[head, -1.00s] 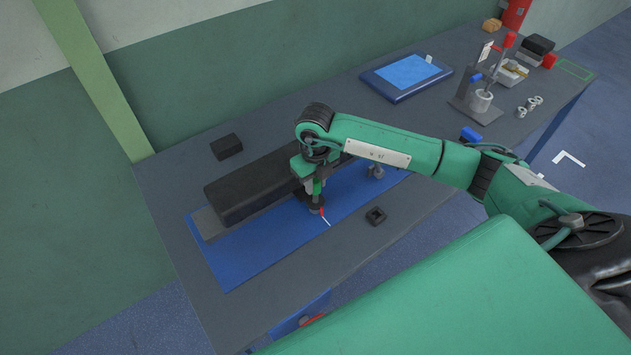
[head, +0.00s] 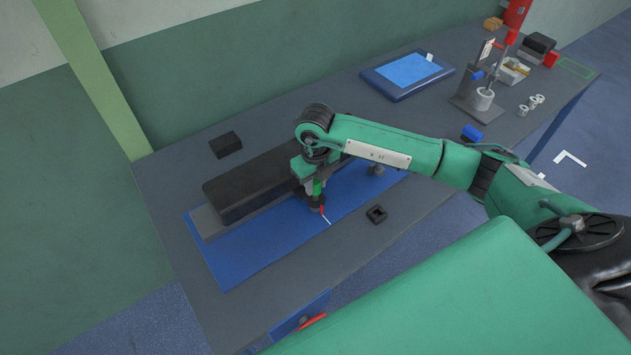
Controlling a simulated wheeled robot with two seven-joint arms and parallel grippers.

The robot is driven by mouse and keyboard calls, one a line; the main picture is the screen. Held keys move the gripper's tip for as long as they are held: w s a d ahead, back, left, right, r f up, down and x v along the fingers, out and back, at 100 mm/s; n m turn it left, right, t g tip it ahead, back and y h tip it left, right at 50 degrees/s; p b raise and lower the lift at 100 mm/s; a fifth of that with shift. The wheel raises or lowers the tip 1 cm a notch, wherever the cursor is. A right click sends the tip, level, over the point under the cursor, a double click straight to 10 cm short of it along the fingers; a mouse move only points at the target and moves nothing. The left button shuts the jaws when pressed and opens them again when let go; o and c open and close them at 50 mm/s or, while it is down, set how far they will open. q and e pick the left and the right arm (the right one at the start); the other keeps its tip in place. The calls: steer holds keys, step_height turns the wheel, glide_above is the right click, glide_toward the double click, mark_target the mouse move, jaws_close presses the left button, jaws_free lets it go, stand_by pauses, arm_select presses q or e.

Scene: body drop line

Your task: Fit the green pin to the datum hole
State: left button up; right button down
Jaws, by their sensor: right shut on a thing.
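My right gripper (head: 316,202) points down over the front edge of a long dark block (head: 250,185) that lies on a blue mat (head: 250,249). The lower end of the pin is hidden or too small to make out. I cannot pick out the datum hole; the gripper and arm cover that spot. My left gripper is not in view.
A small black square piece with a recess (head: 377,214) lies right of the gripper. A black block (head: 226,145) sits behind. The mat's front left is clear.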

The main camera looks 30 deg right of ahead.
steer(key=shift+f+b, duration=1.1)
steer(key=shift+f, duration=0.2)
steer(key=c, duration=1.1)
jaws_free()
steer(key=shift+o, duration=0.2)
steer(key=shift+r, duration=0.55)
step_height(320, 180, up, 13)
steer(key=b, duration=0.4)
steer(key=shift+f, duration=0.15)
